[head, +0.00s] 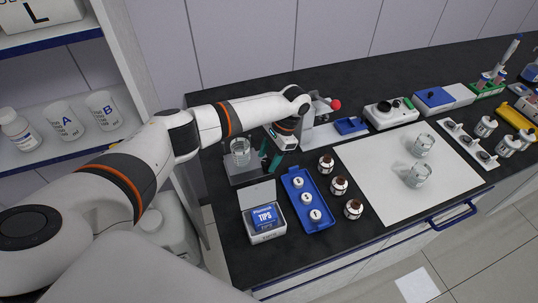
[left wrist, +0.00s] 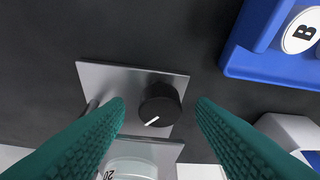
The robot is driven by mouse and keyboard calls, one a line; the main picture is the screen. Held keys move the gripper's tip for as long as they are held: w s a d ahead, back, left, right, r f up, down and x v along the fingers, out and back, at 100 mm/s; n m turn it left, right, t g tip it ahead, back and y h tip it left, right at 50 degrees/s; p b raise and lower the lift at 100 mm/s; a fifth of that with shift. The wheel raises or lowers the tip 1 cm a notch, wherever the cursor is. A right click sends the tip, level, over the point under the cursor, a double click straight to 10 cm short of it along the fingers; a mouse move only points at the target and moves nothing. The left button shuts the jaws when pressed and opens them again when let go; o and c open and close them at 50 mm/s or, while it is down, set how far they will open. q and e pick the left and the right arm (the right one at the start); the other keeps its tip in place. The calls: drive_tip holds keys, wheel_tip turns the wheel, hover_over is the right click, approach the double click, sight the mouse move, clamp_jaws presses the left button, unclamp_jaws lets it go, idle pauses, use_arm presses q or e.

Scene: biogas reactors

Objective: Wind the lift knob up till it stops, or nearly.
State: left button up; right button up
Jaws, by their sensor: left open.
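The lift knob (left wrist: 160,104) is round and black with a white pointer line. It stands on a grey metal plate (left wrist: 105,78), and the line points to the lower left in the left wrist view. My left gripper (left wrist: 159,110) is open, with one green finger on each side of the knob and a gap to both. In the head view my left gripper (head: 271,157) reaches down beside the grey lift stand (head: 243,176), where a glass beaker (head: 240,152) stands. The beaker's rim also shows in the left wrist view (left wrist: 130,172). I cannot make out the knob in the head view.
A blue tray (head: 323,218) with white-capped vials and a tips box (head: 264,227) stand in front of the stand. Several brown bottles (head: 338,186) stand to the right, then a white mat (head: 372,160) with two beakers. A blue holder (left wrist: 242,62) is close in the left wrist view.

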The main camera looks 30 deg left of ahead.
use_arm(q)
drive_tip(key=c, duration=1)
drive_tip(key=shift+o, duration=0.2)
drive_tip(key=m+p, duration=0.1)
drive_tip(key=m, duration=0.1)
drive_tip(key=m+t+p, duration=0.1)
drive_tip(key=p, duration=0.1)
drive_tip(key=shift+s+d+r+m+y, duration=0.15)
drive_tip(key=shift+r+m+y, duration=0.05)
drive_tip(key=shift+m+y, duration=0.2)
drive_tip(key=m+t+p, duration=0.1)
drive_tip(key=m+p, duration=0.1)
drive_tip(key=shift+m+y, duration=0.3)
drive_tip(key=shift+m, duration=0.1)
drive_tip(key=shift+f+m+p, duration=0.15)
drive_tip(key=shift+m+p, duration=0.45)
drive_tip(key=shift+p, duration=0.05)
drive_tip(key=shift+t, duration=0.3)
